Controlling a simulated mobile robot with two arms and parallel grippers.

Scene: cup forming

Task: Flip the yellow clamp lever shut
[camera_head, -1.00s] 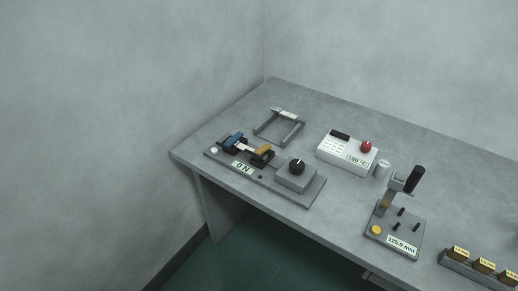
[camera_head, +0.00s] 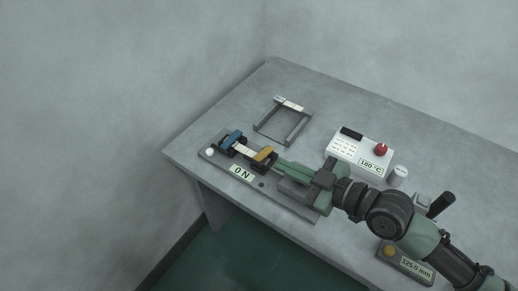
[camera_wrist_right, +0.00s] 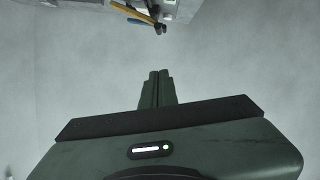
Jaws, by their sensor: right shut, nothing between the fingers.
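The yellow clamp lever (camera_head: 264,154) sits at the right end of a grey clamp device (camera_head: 208,157) with a "0 N" label, near the table's left front edge. A blue clamp lever (camera_head: 232,139) is at its left end, and a pale strip lies between them. My right gripper (camera_head: 281,164) is shut and empty, its fingertips close to the right of the yellow lever; I cannot tell if they touch. It hides the device's black knob. In the right wrist view the shut fingers (camera_wrist_right: 158,75) point toward the yellow lever (camera_wrist_right: 130,12) at the top. My left gripper is out of view.
A white box (camera_head: 345,154) with a red knob and "180 °C" label stands right of the clamp, beside a small metal cylinder (camera_head: 398,174). A grey frame (camera_head: 301,128) lies behind the clamp. My right arm partly covers the "125.0 mm" gauge stand (camera_head: 387,249).

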